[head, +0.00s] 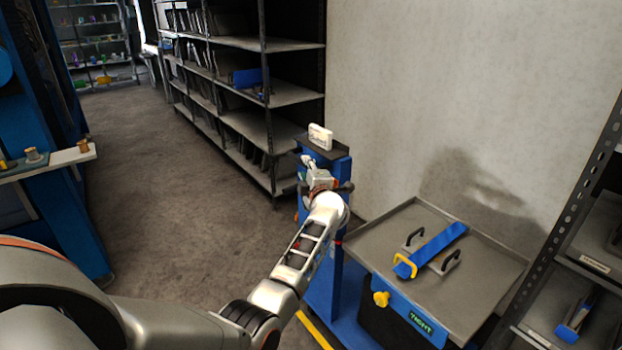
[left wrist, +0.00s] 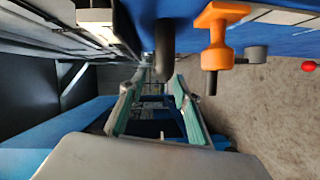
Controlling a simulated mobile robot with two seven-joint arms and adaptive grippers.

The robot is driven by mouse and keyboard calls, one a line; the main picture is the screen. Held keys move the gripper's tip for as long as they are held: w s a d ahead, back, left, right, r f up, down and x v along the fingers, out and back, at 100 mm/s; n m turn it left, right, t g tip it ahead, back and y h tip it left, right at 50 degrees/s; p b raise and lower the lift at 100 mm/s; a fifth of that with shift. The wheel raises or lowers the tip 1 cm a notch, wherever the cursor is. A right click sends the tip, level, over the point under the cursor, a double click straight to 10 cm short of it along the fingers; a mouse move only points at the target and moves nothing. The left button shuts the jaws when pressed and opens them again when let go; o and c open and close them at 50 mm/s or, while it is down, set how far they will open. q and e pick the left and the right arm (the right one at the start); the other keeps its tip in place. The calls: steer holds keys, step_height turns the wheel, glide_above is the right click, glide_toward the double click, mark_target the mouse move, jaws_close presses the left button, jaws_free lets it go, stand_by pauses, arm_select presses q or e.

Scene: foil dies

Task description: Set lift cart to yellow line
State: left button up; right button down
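A blue lift cart (head: 339,276) stands at the centre right in the head view, with a blue post and a low blue base. A grey tray top (head: 385,240) is beside the post; I cannot tell how they join. A yellow line (head: 314,330) shows on the floor at the cart's near left. My left gripper (head: 309,165) is at the post's upper part, by the handle. In the left wrist view its green-padded fingers (left wrist: 162,80) are apart, with a dark bar (left wrist: 165,48) close to the tips. Whether they touch it is unclear. My right gripper is out of view.
A blue die with black handles (head: 432,250) lies on the tray. A white box (head: 320,137) sits atop the post. Shelves (head: 262,95) stand behind, another rack (head: 585,270) at right and a blue bench (head: 60,185) at left. The floor between is clear.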

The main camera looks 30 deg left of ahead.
arm_select(q)
steer(key=v, duration=0.6)
steer(key=shift+s+d, duration=0.3)
steer(key=shift+d, duration=0.05)
steer(key=s+d+f+m+t+h, duration=0.6)
steer(key=s+d+f+m+h, duration=0.85)
steer(key=m, duration=0.65)
steer(key=s+d+f+m+g, duration=0.3)
steer(key=s+f, duration=0.5)
steer(key=s, duration=0.4)
steer(key=s+d+f+m+g, duration=0.4)
steer(key=s+f, duration=0.4)
steer(key=s, duration=0.5)
steer(key=shift+d+m, duration=0.35)
steer(key=shift+m, duration=0.35)
